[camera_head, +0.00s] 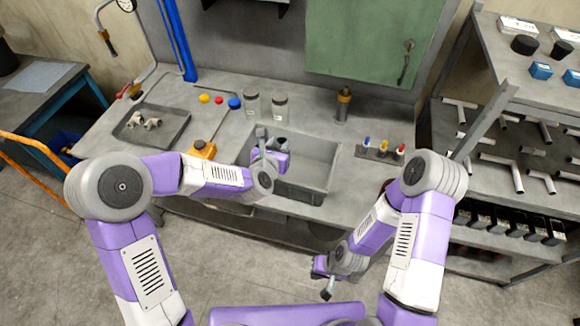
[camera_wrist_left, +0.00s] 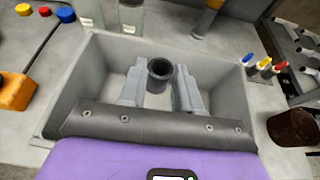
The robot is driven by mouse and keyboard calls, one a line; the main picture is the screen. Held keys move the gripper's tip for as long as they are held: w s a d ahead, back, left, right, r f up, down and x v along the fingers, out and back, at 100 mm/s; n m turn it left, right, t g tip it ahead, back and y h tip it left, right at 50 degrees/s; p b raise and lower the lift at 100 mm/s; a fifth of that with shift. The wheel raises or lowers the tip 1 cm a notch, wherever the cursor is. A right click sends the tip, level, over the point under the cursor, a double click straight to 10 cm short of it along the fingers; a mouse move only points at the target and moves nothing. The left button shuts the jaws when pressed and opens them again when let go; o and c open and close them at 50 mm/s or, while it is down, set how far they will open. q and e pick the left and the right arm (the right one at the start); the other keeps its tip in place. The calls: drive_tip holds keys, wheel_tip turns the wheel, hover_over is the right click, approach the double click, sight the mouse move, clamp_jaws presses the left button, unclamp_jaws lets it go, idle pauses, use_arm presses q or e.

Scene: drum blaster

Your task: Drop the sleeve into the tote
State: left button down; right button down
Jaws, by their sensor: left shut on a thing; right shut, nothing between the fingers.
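The sleeve (camera_wrist_left: 160,72) is a short black hollow cylinder with an open round end. My left gripper (camera_wrist_left: 158,88) is shut on it, with a grey finger on each side, and it shows over the grey tote (camera_wrist_left: 222,72) in the left wrist view. In the head view the sleeve (camera_head: 283,141) is a small dark shape at the left gripper, over the left part of the tote (camera_head: 318,188). I cannot tell its exact height above the tote floor. My right gripper (camera_head: 327,293) is shut and empty, low in front of the bench.
Two glass jars (camera_head: 265,106) stand behind the tote. An orange box (camera_head: 203,150) sits to its left, and a rack of coloured-tip tools (camera_head: 380,152) to its right. A grey tray (camera_head: 150,128) with metal parts lies at far left. A brown cup (camera_wrist_left: 291,127) stands right of the tote.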

use_arm(q)
wheel_tip(320, 180, down, 2)
drive_tip(key=shift+f+b, duration=0.1)
drive_tip(key=shift+b, duration=0.35)
drive_tip(key=c, duration=0.7)
unclamp_jaws()
drive_tip(key=shift+s, duration=0.1)
drive_tip(key=v, duration=0.7)
drive_tip(key=shift+s+a, duration=0.1)
drive_tip(key=shift+s, duration=0.1)
